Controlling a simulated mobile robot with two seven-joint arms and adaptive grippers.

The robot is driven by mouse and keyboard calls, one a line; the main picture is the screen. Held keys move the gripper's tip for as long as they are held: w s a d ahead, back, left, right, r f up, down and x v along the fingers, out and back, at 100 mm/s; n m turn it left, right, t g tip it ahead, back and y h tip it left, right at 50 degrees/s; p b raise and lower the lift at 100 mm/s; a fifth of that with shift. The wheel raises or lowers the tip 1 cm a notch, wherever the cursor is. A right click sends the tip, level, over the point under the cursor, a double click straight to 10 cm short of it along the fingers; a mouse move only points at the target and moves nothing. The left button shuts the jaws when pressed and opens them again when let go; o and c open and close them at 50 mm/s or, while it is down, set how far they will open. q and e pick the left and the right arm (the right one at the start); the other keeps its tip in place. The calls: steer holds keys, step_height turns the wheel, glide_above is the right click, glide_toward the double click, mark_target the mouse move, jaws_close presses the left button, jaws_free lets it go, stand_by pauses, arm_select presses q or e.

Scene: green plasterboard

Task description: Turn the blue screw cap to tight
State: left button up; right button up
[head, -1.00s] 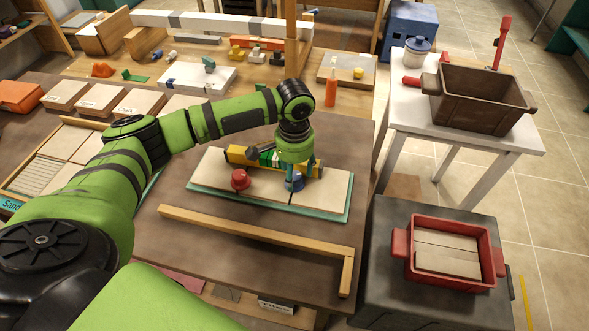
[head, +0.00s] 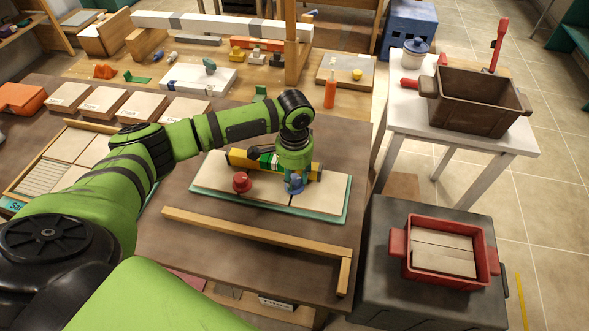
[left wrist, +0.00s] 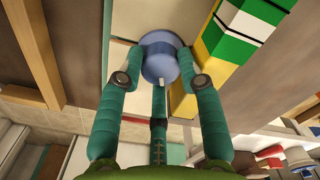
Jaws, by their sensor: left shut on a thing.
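The blue screw cap (head: 294,186) stands on the right part of a pale board with a green edge (head: 325,195). In the left wrist view the cap (left wrist: 160,57) shows as a round blue disc with a small pale mark on its near side. My left gripper (head: 294,178) points straight down over it. In the left wrist view its teal fingers (left wrist: 160,75) are closed around the cap, on both sides and from below. How tight the cap is cannot be told. My right gripper is not in view.
A red knob (head: 241,182) stands left of the cap on the same board. A yellow, green and white bar (head: 240,158) lies just behind the cap. A wooden rail (head: 240,233) runs along the front. An orange bottle (head: 330,92) stands behind.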

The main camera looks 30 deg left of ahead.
mark_target(294, 179)
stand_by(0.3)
arm_select(q)
steer(key=o, duration=1.1)
steer(key=shift+r, duration=0.1)
steer(key=shift+o, duration=0.2)
step_height(294, 179, up, 12)
